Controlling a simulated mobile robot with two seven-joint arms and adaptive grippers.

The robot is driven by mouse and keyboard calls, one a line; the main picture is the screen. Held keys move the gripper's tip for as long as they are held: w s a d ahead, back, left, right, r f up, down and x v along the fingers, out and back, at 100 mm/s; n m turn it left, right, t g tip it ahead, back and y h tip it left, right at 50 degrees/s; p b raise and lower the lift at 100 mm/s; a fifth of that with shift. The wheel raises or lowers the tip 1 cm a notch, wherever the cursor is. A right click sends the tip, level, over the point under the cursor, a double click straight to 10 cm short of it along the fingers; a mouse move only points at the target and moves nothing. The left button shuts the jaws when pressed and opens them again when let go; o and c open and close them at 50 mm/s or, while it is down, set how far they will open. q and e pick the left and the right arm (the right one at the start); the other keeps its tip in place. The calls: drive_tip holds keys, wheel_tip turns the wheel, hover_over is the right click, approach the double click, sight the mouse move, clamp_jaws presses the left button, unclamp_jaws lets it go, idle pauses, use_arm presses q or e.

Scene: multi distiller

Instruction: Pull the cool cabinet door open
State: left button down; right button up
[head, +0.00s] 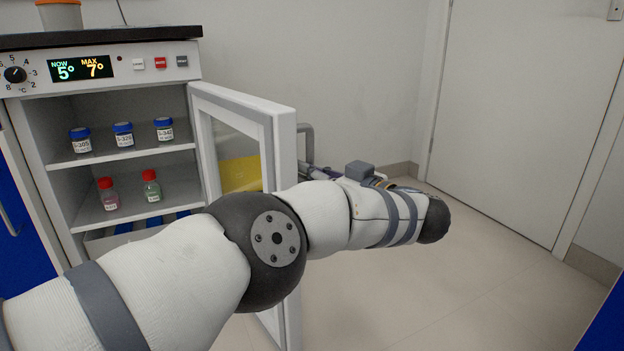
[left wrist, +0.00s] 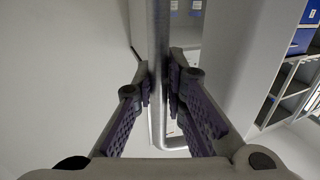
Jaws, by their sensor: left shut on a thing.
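The cool cabinet (head: 135,52) stands at the left of the head view. Its white-framed door (head: 284,135) with a glass pane stands wide open, swung out to the right. The grey bar handle (head: 307,130) is on the door's outer face. My left gripper (head: 316,171) is at that handle, mostly hidden behind the door and my forearm. In the left wrist view, the purple-padded fingers of my left gripper (left wrist: 160,88) are shut on the upright handle bar (left wrist: 157,28), one pad on each side. My right gripper is in neither view.
My left arm crosses the front of the opening. The floor (head: 450,290) to the right is clear, up to a white room door (head: 525,110).

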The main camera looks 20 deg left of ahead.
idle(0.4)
use_arm(q)
drive_tip(key=c, duration=1.6)
unclamp_jaws()
drive_tip(key=shift+d, duration=0.1)
drive_tip(key=v, duration=0.7)
drive_tip(key=shift+d, duration=0.15)
